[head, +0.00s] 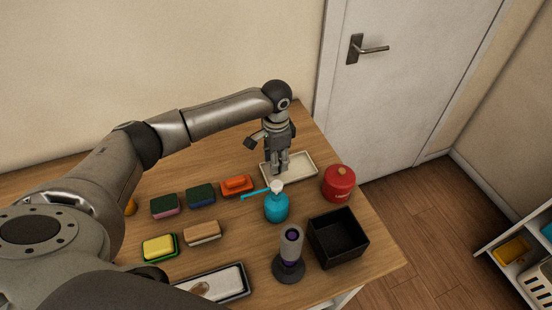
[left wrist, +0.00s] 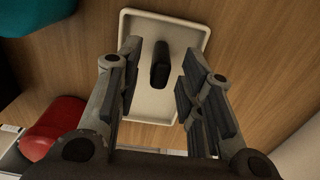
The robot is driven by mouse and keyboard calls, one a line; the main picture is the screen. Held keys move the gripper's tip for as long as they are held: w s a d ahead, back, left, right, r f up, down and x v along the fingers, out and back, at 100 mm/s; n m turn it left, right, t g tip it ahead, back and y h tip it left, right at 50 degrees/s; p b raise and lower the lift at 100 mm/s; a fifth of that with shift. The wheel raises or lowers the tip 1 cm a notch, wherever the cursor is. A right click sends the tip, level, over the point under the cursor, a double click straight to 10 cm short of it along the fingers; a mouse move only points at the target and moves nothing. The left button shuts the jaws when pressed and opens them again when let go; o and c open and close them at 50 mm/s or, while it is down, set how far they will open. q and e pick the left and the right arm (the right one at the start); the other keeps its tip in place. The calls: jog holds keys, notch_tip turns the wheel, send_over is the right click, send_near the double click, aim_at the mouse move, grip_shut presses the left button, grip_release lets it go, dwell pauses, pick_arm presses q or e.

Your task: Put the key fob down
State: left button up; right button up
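A small black key fob (left wrist: 160,65) lies in a cream rectangular tray (left wrist: 185,38) in the left wrist view. The tray (head: 303,167) also shows at the back right of the wooden table in the head view, where the fob cannot be made out. My left gripper (head: 280,168) points down over the tray's left part. In the left wrist view its fingers (left wrist: 160,75) are spread on both sides of the fob, with a gap on each side. My right gripper is not in view.
A blue pump bottle (head: 276,208) stands in front of the tray. A red canister (head: 339,183) is to its right. A black open box (head: 338,238) and grey-purple device (head: 290,250) stand nearer. Several sponges and brushes (head: 202,233) fill the left.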

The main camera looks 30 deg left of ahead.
pick_arm(q)
notch_tip(320, 180, up, 12)
jog(key=b, duration=0.2)
jog(key=shift+r, duration=0.15)
dwell(0.4)
